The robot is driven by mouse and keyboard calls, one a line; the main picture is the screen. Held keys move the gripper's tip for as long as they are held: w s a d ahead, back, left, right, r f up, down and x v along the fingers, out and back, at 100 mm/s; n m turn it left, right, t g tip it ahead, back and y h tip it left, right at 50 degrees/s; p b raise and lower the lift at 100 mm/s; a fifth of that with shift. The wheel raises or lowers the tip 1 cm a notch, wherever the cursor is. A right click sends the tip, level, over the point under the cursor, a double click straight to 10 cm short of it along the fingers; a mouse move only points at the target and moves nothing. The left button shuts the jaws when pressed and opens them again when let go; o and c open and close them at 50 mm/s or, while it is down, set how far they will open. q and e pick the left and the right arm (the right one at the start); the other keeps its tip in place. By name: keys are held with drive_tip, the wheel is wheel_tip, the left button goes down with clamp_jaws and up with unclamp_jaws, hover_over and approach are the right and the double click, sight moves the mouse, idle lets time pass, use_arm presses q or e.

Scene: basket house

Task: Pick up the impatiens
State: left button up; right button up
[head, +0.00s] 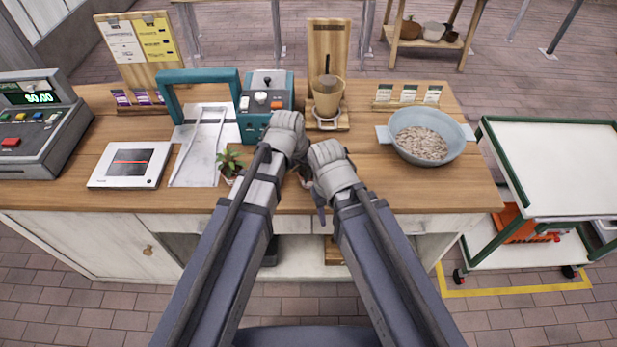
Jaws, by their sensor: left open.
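A small green leafy plant (229,160), which looks like the impatiens, stands in a light pot on the wooden counter (390,190), left of my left forearm. The forearm partly hides its pot. My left gripper (303,174) is open, to the right of the plant and apart from it; it is mostly hidden under the wrist. My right gripper (320,194) is close beside the left one, above the counter's front part. Its fingers are hidden by the arm, so I cannot tell its state.
A cash register (40,130), a white screen device (131,165), a teal machine (265,100), a wooden stand with a cup (328,98) and a grey bowl of pebbles (424,136) stand on the counter. A green-framed cart (555,165) is at right. The counter's right front is clear.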

sight(308, 171)
use_arm(q)
drive_tip(key=b+x, duration=0.3)
drive_tip(key=w+b+x, duration=0.1)
drive_tip(key=x, duration=0.1)
drive_tip(key=shift+d+r, duration=0.1)
drive_tip(key=shift+d, duration=0.15)
drive_tip(key=shift+r, duration=0.1)
drive_tip(key=c, duration=1.3)
